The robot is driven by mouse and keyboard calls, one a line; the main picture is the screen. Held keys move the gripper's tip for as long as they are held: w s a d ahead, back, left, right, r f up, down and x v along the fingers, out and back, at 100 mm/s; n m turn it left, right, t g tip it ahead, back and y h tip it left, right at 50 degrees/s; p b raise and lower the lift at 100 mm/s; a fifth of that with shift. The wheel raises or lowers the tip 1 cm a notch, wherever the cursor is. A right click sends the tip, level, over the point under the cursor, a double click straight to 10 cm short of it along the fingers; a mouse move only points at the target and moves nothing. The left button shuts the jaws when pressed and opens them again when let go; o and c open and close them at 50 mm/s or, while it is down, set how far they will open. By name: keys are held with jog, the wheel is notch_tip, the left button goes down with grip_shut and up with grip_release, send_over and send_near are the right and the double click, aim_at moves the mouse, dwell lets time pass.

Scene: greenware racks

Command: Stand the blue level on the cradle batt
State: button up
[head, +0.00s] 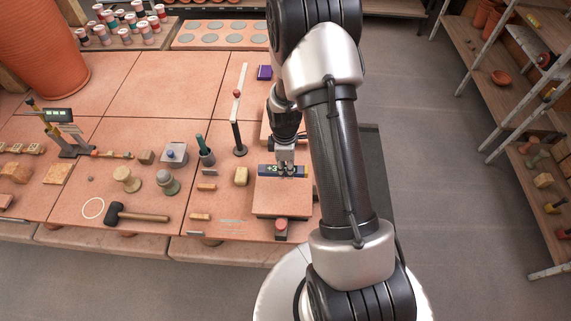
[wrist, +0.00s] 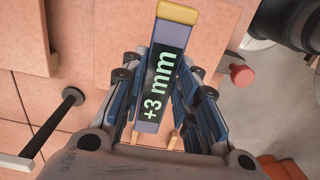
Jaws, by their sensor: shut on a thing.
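The blue level (head: 267,171) is a bar with a dark display showing a plus sign and a 3, and a yellow end. My gripper (head: 286,170) is shut on it from above. In the wrist view the level (wrist: 163,72) lies between the two fingers, its display reading "+3 mm" and its yellow end pointing away. The cradle batt (head: 282,200) appears to be the raised terracotta slab at the table's right front. The level is at the slab's back edge in the head view; I cannot tell whether it touches it. The fingers hide part of the level.
A black post with a hinged arm (head: 238,138) stands left of my gripper. A red knob (head: 281,225) sits at the slab's front. A mallet (head: 150,215), stamps (head: 166,182) and small blocks (head: 241,176) lie to the left. Shelves (head: 520,130) stand at the right.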

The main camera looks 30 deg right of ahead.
jog(key=b, duration=0.5)
send_over(286, 185)
jog(key=shift+a+f, duration=0.1)
jog(key=shift+f, duration=3.4)
jog(key=shift+f+b, duration=0.4)
jog(key=shift+f, duration=0.2)
jog(key=o, duration=1.2)
jog(key=o, duration=0.5)
jog(key=shift+r, duration=0.2)
jog(key=shift+r+p, duration=0.9)
jog(key=shift+r, duration=1.95)
jog(key=shift+a, duration=0.1)
